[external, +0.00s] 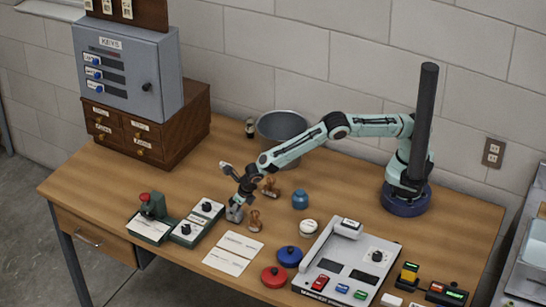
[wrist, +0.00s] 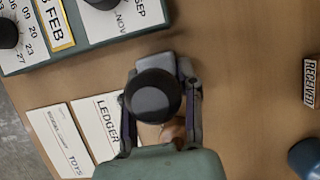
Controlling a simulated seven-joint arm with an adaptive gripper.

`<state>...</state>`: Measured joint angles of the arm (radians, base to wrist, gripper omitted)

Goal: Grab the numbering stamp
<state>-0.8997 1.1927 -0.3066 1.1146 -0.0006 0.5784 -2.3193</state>
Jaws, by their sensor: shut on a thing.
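The numbering stamp (wrist: 152,97), with a round black knob on a grey metal body, is between the fingers of my gripper (wrist: 160,88) in the wrist view. My gripper is shut on it. In the external view my gripper (external: 238,201) is low over the table's left middle, and the stamp's grey body (external: 234,214) shows just below the fingers. The fingers hide part of the stamp. I cannot tell whether its base touches the table.
A wooden-handled stamp (external: 254,222) stands close to my gripper, with another (external: 270,188) behind. A date-dial panel (external: 197,222) lies to the left, and paper cards (external: 233,250) in front. Blue (external: 289,256) and red (external: 274,277) round tins and a white device (external: 345,262) are to the right.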

